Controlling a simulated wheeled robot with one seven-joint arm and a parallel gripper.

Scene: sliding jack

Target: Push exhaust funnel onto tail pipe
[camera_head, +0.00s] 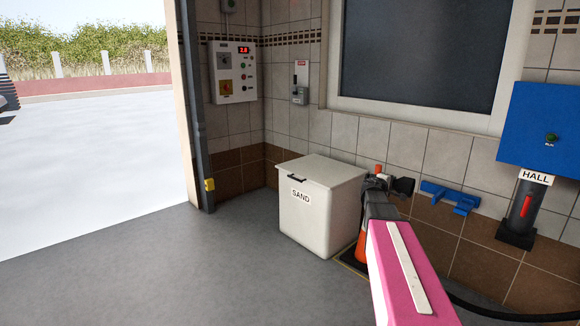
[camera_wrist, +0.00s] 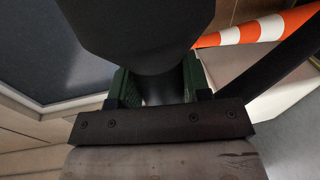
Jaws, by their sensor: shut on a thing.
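My gripper (camera_wrist: 160,84) has its green-padded jaws shut on a dark grey funnel (camera_wrist: 140,30). A narrower part of it sits between the jaws, and its wide body fills the top of the wrist view. In the head view my gripper (camera_head: 385,184) is beyond my pink and grey arm, in front of the tiled wall. A small black end, likely the funnel (camera_head: 403,187), sticks out to its right. I cannot make out a tail pipe in either view.
A white sand box (camera_head: 320,205) stands left of my arm. An orange cone (camera_head: 361,250) is partly hidden behind my arm; orange and white stripes (camera_wrist: 255,28) show in the wrist view. A blue wall bracket (camera_head: 450,197) and a black hose (camera_head: 500,312) are at right. Open floor (camera_head: 190,270) lies left.

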